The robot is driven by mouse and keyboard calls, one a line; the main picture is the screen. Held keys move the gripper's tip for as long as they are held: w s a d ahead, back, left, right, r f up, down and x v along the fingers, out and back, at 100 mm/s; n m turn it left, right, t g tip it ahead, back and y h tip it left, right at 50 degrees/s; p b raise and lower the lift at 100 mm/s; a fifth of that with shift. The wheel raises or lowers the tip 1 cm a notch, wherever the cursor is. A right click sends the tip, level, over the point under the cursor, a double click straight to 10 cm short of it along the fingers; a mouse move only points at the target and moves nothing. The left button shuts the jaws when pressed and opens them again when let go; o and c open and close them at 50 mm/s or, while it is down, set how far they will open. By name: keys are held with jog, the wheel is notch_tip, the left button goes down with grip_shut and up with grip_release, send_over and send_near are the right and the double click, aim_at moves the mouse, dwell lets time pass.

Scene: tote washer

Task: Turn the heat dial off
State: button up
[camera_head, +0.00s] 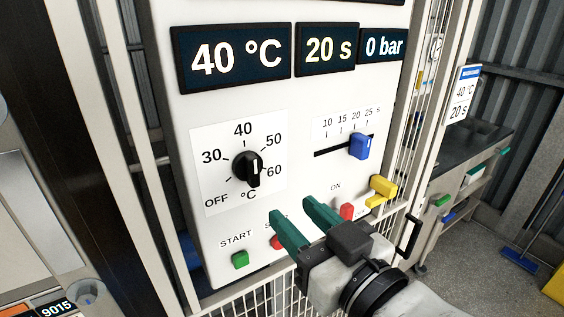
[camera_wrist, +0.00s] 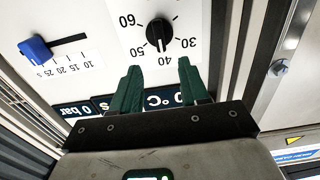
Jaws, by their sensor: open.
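The heat dial (camera_head: 247,168) is a black round knob with a raised grip on a white scale marked OFF, 30, 40, 50 and 60 °C. In the wrist view the dial (camera_wrist: 159,32) appears upside down, and its white mark points toward 40. My gripper (camera_head: 292,209) has two green fingers, spread open and empty. In the head view it is below and right of the dial, in front of the panel. In the wrist view the gripper (camera_wrist: 158,66) shows its fingertips near the dial's scale, apart from the knob.
Displays read 40 °C (camera_head: 236,58), 20 s (camera_head: 327,49) and 0 bar (camera_head: 384,46). A blue slider (camera_head: 359,146) sits right of the dial. A green START button (camera_head: 240,260), red buttons (camera_head: 347,211) and a yellow handle (camera_head: 382,188) are near my gripper. A wire fence (camera_head: 250,306) stands below.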

aim_at(256, 174)
jog(key=b+x, duration=0.4)
jog(key=x, duration=0.5)
jog(key=shift+w+a, duration=0.15)
jog(key=shift+w, duration=0.1)
jog(key=shift+w+a+f, duration=0.1)
jog(key=shift+w+a, duration=0.25)
jog(key=shift+w, duration=0.1)
jog(key=shift+c, duration=0.3)
grip_shut()
